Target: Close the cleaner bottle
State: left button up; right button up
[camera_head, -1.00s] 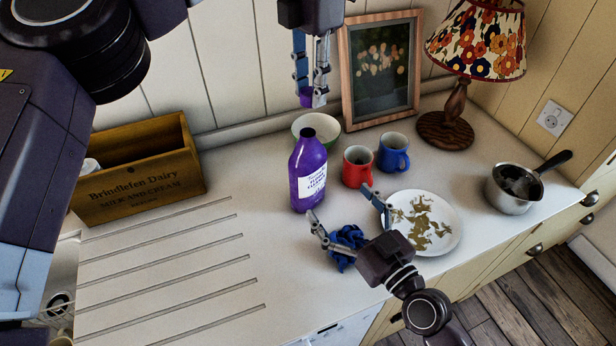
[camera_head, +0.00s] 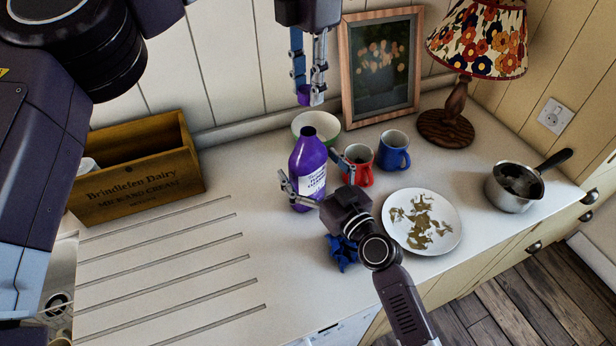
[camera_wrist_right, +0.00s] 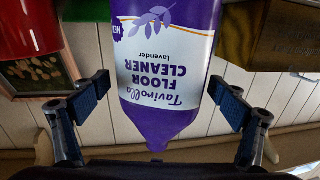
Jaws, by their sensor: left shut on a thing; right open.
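The purple cleaner bottle (camera_head: 307,160) stands upright on the counter with its neck uncapped, and its label reads floor cleaner. My left gripper (camera_head: 307,92) is above and behind the bottle, shut on the small purple cap (camera_head: 304,96). The cap is held in the air, apart from the neck. My right gripper (camera_head: 314,178) is open, low at the front of the bottle. In the right wrist view the bottle (camera_wrist_right: 165,65) appears upside down, between the spread fingers of the right gripper (camera_wrist_right: 162,112), with gaps on both sides.
A red mug (camera_head: 358,165) stands close to the right fingers, with a blue mug (camera_head: 394,151) beside it. A green-white bowl (camera_head: 318,122) is behind the bottle. A dirty plate (camera_head: 450,238), blue cloth (camera_head: 342,256), saucepan (camera_head: 514,195), lamp (camera_head: 450,126), picture (camera_head: 346,75) and wooden crate (camera_head: 140,188) stand around.

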jog(key=shift+c, duration=0.3)
jog(key=c, duration=1.7)
pick_arm(q)
jog(key=shift+f, duration=2.45)
pick_arm(e)
jog(key=shift+c, duration=0.2)
pick_arm(q)
jog(key=shift+f, duration=0.9)
jog(key=shift+f, duration=0.5)
